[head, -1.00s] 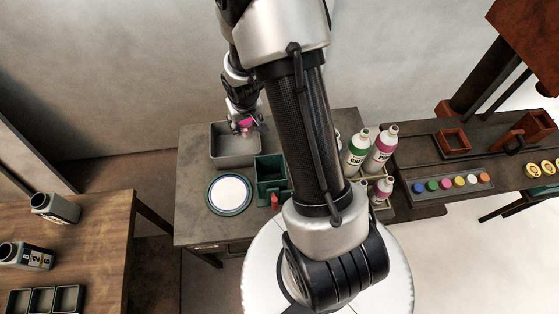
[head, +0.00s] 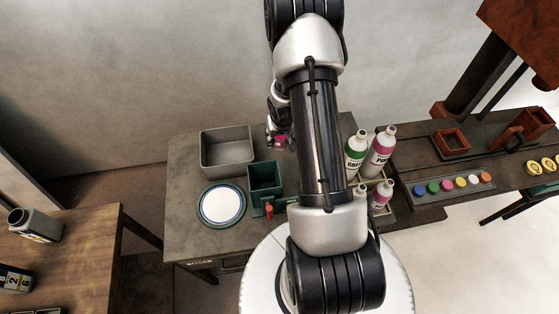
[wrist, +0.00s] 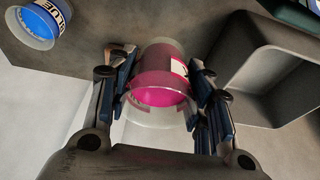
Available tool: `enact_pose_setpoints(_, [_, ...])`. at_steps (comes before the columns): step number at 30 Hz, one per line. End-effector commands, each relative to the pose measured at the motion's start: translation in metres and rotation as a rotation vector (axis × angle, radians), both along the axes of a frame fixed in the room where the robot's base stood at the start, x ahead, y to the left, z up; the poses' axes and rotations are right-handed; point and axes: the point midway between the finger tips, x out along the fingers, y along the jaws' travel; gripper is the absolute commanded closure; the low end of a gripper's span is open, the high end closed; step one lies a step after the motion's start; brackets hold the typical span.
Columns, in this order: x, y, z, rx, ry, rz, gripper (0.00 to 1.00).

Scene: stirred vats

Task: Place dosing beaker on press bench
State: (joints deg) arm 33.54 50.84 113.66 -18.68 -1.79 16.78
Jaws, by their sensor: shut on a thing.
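The dosing beaker (wrist: 160,85) is clear, with bright pink contents and a pale label. In the wrist view it sits between the fingers of my gripper (wrist: 162,98), which is shut on it. In the head view my gripper (head: 279,141) is over the back of the middle table, right of the grey basin. The pink of the beaker shows there only as a small patch, and my arm hides part of the gripper. The press bench (head: 484,152) is the dark bench at the right, apart from the gripper.
The middle table holds the grey basin (head: 228,160), a white plate (head: 222,205), a green container (head: 265,178) and several bottles (head: 380,152). The press bench carries a red-brown square frame (head: 450,142) and a strip of coloured pots (head: 453,186). A wooden table (head: 85,245) stands at left.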

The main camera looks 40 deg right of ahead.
Motion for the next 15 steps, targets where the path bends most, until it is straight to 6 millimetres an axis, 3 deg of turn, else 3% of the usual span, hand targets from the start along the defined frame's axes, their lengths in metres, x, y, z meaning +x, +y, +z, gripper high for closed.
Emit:
enact_pose_setpoints(1, [0.0, 0.0, -0.018, -0.001, -0.001, 0.0, 0.82])
enact_pose_setpoints(6, [0.0, 0.0, -0.043, -0.001, -0.001, 0.001, 0.82])
enact_pose_setpoints(15, [0.0, 0.0, -0.061, 0.0, 0.0, 0.0, 0.82])
